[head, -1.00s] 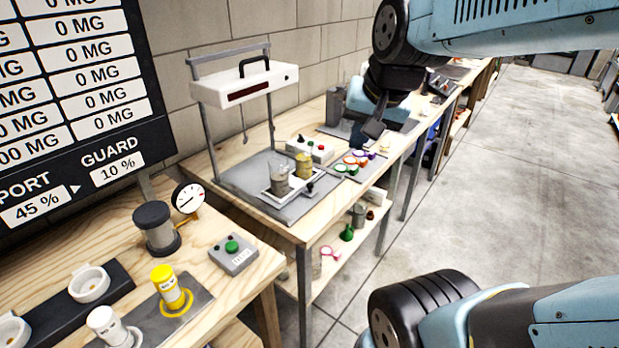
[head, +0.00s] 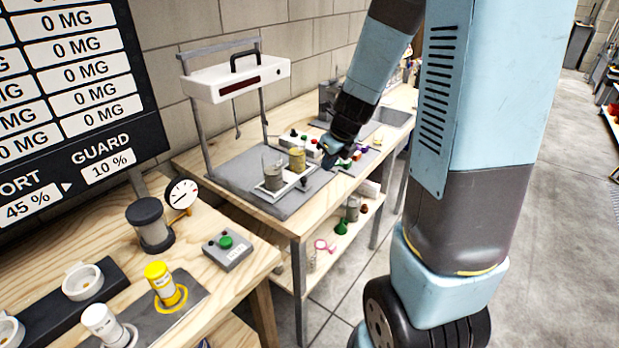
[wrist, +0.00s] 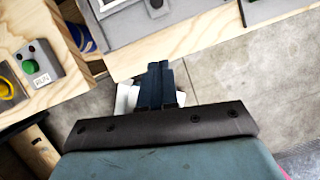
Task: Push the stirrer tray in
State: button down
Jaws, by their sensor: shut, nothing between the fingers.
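The stirrer tray (head: 262,190) is a shallow light-rimmed tray on a grey plate on the middle bench. A grey beaker (head: 274,176) and a yellow beaker (head: 297,160) stand in it. A small dark knob (head: 304,182) is at its front right; it seems to show at the top of the wrist view (wrist: 155,7). The white stirrer head (head: 235,79) hangs above on posts, and the tray appears to stick out in front of it. My gripper (head: 329,160) is shut and empty, to the right of the tray, apart from the knob. Its fingers show in the wrist view (wrist: 160,68).
A button box (head: 304,143) stands behind the tray. Coloured small items (head: 357,157) lie right of my gripper. The near bench holds a gauge (head: 182,193), a dark cylinder (head: 149,225) and a green-button box (head: 227,250). Open floor lies right of the bench.

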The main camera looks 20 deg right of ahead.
jog(key=shift+m, duration=0.3)
jog(key=shift+d+x, duration=0.2)
jog(key=shift+x, duration=4.6)
jog(key=shift+w+a+f, duration=0.15)
jog(key=shift+w+f, duration=0.1)
jog(key=shift+f, duration=0.25)
jog(key=shift+w+a, duration=0.3)
jog(key=shift+w, duration=0.6)
jog(key=shift+w+a, duration=0.35)
jog(key=shift+w, duration=0.55)
jog(key=shift+w, duration=0.1)
